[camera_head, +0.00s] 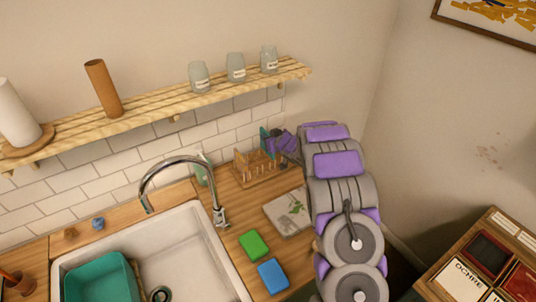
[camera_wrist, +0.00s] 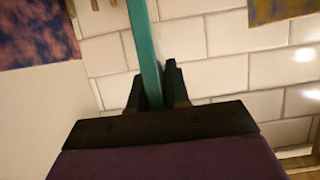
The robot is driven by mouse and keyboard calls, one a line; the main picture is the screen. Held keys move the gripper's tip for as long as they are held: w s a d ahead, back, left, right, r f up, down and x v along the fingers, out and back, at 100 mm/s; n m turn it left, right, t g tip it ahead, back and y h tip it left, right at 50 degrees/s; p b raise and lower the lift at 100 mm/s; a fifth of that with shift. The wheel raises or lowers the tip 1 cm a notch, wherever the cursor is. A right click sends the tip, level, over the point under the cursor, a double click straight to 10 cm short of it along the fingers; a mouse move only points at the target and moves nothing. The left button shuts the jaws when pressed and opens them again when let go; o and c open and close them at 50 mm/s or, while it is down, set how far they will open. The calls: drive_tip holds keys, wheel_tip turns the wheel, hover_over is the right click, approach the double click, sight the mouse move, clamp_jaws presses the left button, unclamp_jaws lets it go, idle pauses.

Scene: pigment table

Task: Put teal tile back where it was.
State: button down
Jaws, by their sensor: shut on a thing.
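The teal tile (camera_head: 264,137) shows as a narrow strip at the upper edge of the wooden rack (camera_head: 252,172) on the counter by the back wall. My gripper (camera_head: 273,144) is shut on the tile, just above the right part of the rack. In the wrist view the teal tile (camera_wrist: 145,45) is seen edge-on between the two dark fingers of my gripper (camera_wrist: 157,88). Whether the tile's lower edge rests in the rack or hangs above it, I cannot tell.
A sink (camera_head: 185,255) with a teal tub (camera_head: 103,280) and a tall faucet (camera_head: 180,162) lies left. A green sponge (camera_head: 254,245), a blue sponge (camera_head: 273,276) and a patterned slab (camera_head: 288,211) lie on the counter. A shelf (camera_head: 150,113) with jars hangs above.

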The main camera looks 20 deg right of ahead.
wheel_tip(320, 180, down, 6)
drive_tip(key=shift+r+b, duration=0.1)
drive_tip(key=shift+b, duration=0.45)
drive_tip(key=shift+r, duration=0.1)
drive_tip(key=shift+a, duration=0.15)
drive_tip(key=c, duration=1.1)
unclamp_jaws()
